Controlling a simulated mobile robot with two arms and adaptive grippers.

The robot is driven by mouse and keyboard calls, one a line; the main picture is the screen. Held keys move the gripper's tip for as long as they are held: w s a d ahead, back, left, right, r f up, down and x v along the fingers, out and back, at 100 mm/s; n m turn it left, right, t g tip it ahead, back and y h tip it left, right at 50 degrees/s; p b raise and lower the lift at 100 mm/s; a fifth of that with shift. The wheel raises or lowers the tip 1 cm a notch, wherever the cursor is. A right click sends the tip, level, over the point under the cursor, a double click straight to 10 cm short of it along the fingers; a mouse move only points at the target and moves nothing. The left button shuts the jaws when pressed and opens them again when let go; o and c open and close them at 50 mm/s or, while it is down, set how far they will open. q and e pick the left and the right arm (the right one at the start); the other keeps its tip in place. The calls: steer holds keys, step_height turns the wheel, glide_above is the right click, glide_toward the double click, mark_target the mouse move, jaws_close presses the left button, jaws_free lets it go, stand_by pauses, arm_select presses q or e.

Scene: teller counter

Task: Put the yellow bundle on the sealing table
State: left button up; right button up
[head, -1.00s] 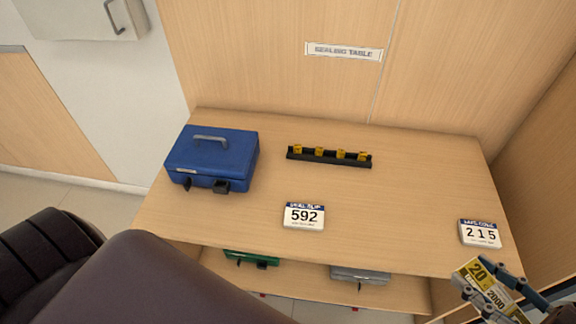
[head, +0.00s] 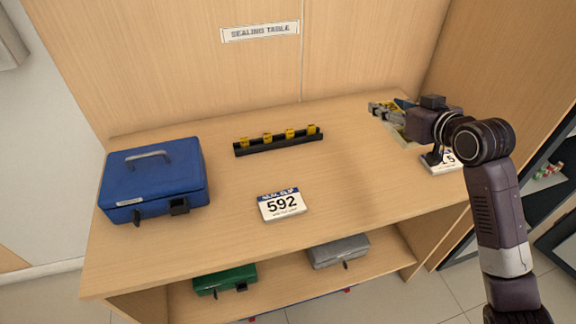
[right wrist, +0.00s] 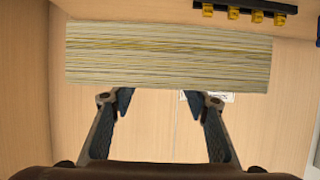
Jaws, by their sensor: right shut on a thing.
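The sealing table (head: 350,190) is a light wooden desk below a sign (head: 260,31) reading SEALING TABLE. My right gripper (head: 385,113) is over its back right part, shut on the yellow bundle (head: 391,103). In the head view the gripper hides much of the bundle. In the right wrist view the layered edge of the bundle (right wrist: 168,55) spans the picture ahead of the right gripper's fingers (right wrist: 161,98). I cannot tell whether the bundle touches the tabletop. My left gripper is not in view.
A blue cash box (head: 155,180) stands at the left, a black rack with yellow pieces (head: 278,144) at the back. A 592 card block (head: 282,205) lies near the front; another (head: 440,162) is partly under my arm. Green (head: 224,280) and grey (head: 338,251) boxes sit on the lower shelf.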

steer(key=shift+w+r, duration=0.15)
steer(key=shift+w, duration=0.1)
steer(key=shift+f, duration=0.35)
glide_above(371, 170)
step_height(371, 170, down, 15)
steer(key=shift+a+r+b, duration=0.1)
steer(key=shift+r+b, duration=0.1)
steer(key=shift+b, duration=0.15)
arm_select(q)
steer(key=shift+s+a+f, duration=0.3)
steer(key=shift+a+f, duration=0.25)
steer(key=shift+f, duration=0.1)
arm_select(e)
steer(key=shift+f, duration=2.35)
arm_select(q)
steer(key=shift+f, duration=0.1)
arm_select(e)
steer(key=shift+f, duration=0.1)
steer(key=o, duration=1.2)
steer(key=shift+c, duration=0.2)
steer(key=shift+o, duration=0.2)
